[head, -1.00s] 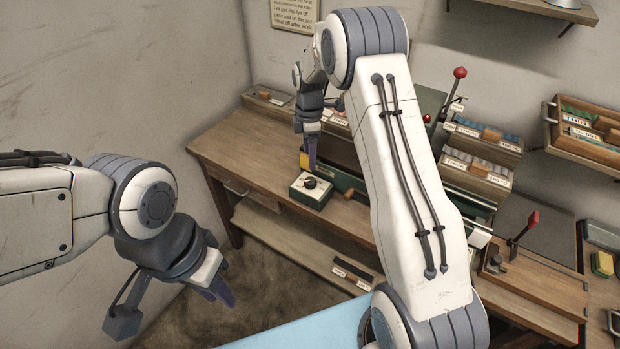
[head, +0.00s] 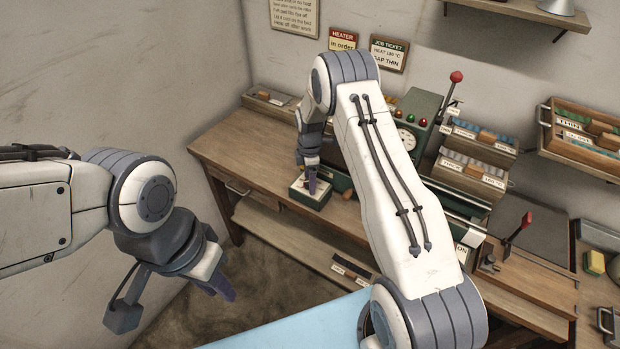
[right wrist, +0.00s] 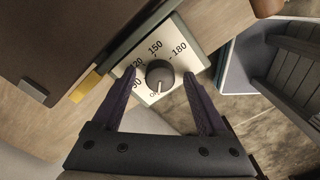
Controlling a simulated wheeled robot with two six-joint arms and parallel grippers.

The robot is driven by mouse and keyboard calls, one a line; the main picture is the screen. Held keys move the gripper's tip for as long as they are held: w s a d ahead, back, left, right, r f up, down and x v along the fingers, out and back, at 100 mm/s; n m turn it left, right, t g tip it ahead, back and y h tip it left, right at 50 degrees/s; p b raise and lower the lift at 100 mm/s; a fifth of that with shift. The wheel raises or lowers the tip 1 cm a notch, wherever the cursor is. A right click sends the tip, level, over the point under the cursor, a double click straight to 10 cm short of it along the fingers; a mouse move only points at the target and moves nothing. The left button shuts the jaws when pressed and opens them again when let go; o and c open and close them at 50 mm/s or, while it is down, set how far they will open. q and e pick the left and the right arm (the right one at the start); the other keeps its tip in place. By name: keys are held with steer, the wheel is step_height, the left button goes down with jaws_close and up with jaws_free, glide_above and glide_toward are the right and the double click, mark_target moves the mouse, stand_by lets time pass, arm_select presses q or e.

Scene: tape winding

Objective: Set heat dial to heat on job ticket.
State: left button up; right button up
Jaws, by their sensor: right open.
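The heat dial (right wrist: 159,75) is a round dark knob on a white plate, with 120, 150 and 180 printed around it. Its light mark points down in the right wrist view, toward partly hidden lettering that looks like OFF. Its box (head: 318,201) sits on the bench. My right gripper (right wrist: 163,100) is open, its fingers on either side of the knob and apart from it; in the head view it (head: 312,183) hangs over the box. The job ticket (head: 388,53) on the wall appears to read HEAT 180 °C, GAP THIN. My left gripper (head: 222,288) hangs off the bench.
A HEATER sign (head: 343,40) hangs beside the ticket. A green machine (head: 415,120) with a gauge and lamps stands behind my right arm. Label racks (head: 480,155) and a red-handled lever (head: 518,235) are to the right. The bench left of the dial box is clear.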

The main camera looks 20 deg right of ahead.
jaws_close()
